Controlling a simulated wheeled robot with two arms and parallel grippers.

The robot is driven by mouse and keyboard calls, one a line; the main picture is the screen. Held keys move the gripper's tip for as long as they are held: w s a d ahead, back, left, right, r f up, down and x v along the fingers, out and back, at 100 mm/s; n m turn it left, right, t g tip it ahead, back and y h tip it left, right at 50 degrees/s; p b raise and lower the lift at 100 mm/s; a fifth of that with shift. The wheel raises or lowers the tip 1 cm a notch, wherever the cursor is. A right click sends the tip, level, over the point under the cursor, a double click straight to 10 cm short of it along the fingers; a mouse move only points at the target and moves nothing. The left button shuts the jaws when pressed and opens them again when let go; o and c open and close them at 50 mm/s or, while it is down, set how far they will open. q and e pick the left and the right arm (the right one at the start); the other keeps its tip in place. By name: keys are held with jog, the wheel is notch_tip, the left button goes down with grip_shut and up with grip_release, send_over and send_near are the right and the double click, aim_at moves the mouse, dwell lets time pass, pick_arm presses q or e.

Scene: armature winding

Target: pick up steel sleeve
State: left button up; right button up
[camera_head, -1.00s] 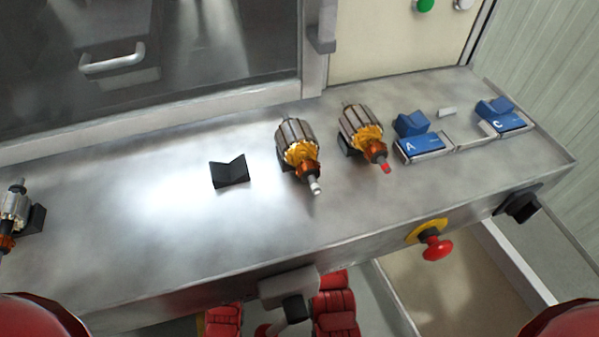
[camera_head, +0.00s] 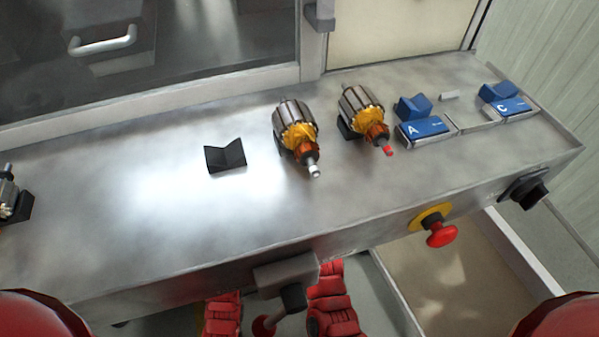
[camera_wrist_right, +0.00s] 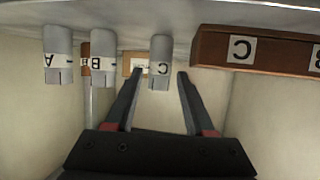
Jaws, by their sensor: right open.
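In the right wrist view, several grey metal cylinders hang down from the upper edge; they look like steel sleeves. One (camera_wrist_right: 160,62) shows between the fingertips of my right gripper (camera_wrist_right: 159,72). The fingers are open and look apart from it; its depth relative to them is unclear. Two more cylinders, one at the far left (camera_wrist_right: 58,55) and one beside it (camera_wrist_right: 103,56), stand left of the fingers. Upside-down letters A, B and C show by them. Neither gripper is visible in the head view.
A brown block (camera_wrist_right: 250,48) marked C and B lies right of the fingers. On the steel bench (camera_head: 90,220) are two armatures (camera_head: 295,127) (camera_head: 362,112), a black V-block (camera_head: 225,157) and blue blocks A (camera_head: 425,128) and C (camera_head: 508,106). A red button (camera_head: 441,235) projects in front.

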jog(key=shift+x, duration=0.85)
jog(key=shift+r, duration=0.1)
grip_shut()
